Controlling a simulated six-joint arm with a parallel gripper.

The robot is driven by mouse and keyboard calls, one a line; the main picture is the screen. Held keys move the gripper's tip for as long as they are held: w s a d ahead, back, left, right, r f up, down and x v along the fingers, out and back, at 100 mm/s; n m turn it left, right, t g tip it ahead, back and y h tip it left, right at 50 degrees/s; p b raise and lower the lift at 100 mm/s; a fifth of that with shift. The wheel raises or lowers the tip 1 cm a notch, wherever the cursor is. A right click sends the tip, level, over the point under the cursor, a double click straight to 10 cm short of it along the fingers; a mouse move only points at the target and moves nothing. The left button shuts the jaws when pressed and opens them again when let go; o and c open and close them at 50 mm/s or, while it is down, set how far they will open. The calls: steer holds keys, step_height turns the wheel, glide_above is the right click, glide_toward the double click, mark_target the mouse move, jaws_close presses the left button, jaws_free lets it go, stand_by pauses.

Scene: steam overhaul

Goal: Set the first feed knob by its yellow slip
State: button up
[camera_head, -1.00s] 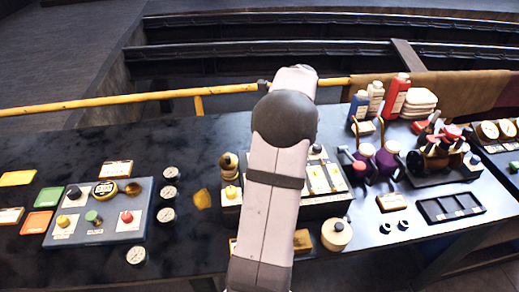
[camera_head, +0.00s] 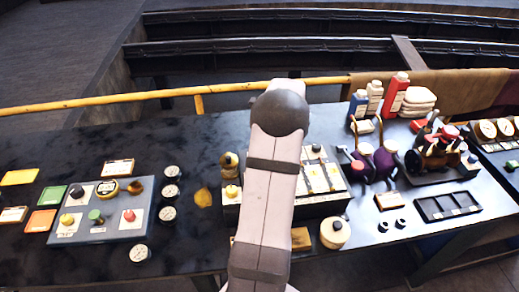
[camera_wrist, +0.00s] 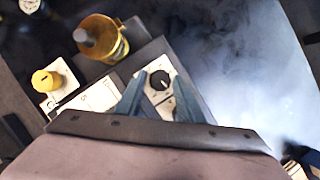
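In the wrist view a black knob (camera_wrist: 160,80) with a pale pointer mark stands on a white plate (camera_wrist: 154,94). My gripper (camera_wrist: 158,97) is open, with one dark finger on each side of the knob's plate. I cannot tell whether the fingers touch the knob. In the head view my arm hides my gripper and part of the feed panel (camera_head: 310,209). White strips with yellowish marks (camera_head: 318,179) show on the panel's right part. Which yellow slip belongs to the knob is not clear.
A brass cup (camera_wrist: 102,40) and a yellow knob (camera_wrist: 45,80) stand left of my gripper in the wrist view. White steam (camera_wrist: 250,70) fills the right. A cream round pot (camera_head: 335,233) stands by the panel's front. Purple-bodied parts (camera_head: 384,160) stand to its right.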

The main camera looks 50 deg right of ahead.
steer(key=c, duration=0.6)
steer(key=shift+r+n+p, duration=0.1)
steer(key=shift+n+p, duration=0.25)
steer(key=shift+n, duration=0.15)
steer(key=shift+d+n+y+p, duration=0.15)
steer(key=shift+n+y+p, duration=0.35)
steer(key=shift+n+p, duration=0.3)
steer(key=n+p, duration=0.1)
steer(key=n, duration=0.1)
steer(key=n+g+y+p, duration=0.1)
steer(key=n, duration=0.1)
steer(key=shift+w+d+n, duration=0.15)
steer(key=shift+n, duration=0.25)
steer(key=n+g+y+p, duration=0.1)
steer(key=n, duration=0.2)
steer(key=shift+w+n+y, duration=0.1)
steer(key=shift+n+y, duration=0.2)
steer(key=shift+w+d+n+g+p, duration=0.1)
steer(key=shift+n+g+p, duration=0.5)
steer(key=shift+n, duration=0.9)
